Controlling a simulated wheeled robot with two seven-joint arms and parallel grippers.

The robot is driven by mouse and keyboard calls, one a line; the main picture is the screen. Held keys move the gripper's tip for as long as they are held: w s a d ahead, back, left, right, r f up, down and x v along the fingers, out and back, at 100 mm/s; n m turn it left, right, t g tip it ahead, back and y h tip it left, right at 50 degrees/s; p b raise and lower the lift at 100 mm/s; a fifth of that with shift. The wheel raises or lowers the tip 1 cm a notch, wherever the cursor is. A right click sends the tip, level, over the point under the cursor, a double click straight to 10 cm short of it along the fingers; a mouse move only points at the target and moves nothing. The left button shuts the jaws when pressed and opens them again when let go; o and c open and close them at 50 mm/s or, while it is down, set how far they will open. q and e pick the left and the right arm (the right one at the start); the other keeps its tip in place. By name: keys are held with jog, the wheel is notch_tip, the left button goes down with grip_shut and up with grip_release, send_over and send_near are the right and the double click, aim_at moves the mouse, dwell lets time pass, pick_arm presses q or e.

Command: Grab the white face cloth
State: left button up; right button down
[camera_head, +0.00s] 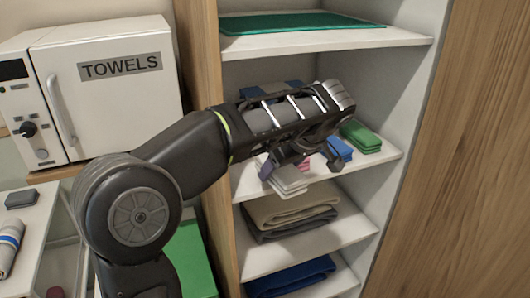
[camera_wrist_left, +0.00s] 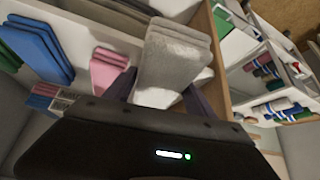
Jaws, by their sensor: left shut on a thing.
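The white face cloth (camera_head: 288,180) is a folded, pale stack at the front of the middle shelf. In the left wrist view the cloth (camera_wrist_left: 176,58) stands large between the two dark fingers. My left gripper (camera_head: 286,167) reaches in from the left and points down over the shelf. It is shut on the white cloth, and its fingers (camera_wrist_left: 160,92) also show in the left wrist view. I cannot tell whether the cloth still touches the shelf. The gripper body hides part of the shelf behind it. My right gripper is not in view.
Blue cloths (camera_head: 339,149) and green cloths (camera_head: 360,137) lie to the right on the same shelf (camera_head: 385,160). Pink cloths (camera_wrist_left: 108,70) are close beside the white one. Beige and grey towels (camera_head: 292,211) lie below. A towel cabinet (camera_head: 115,110) stands at left.

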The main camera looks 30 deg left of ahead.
aim_at(297, 180)
pick_arm(q)
jog(key=d, duration=0.1)
jog(key=s+d+p, duration=0.1)
jog(key=d, duration=0.1)
jog(key=s+d, duration=0.1)
jog(key=shift+d+r+p, duration=0.15)
jog(key=shift+r+p, duration=0.05)
jog(key=shift+p, duration=0.15)
jog(key=shift+s+d+f, duration=0.2)
jog(key=shift+s+d, duration=0.05)
jog(key=shift+d, duration=0.35)
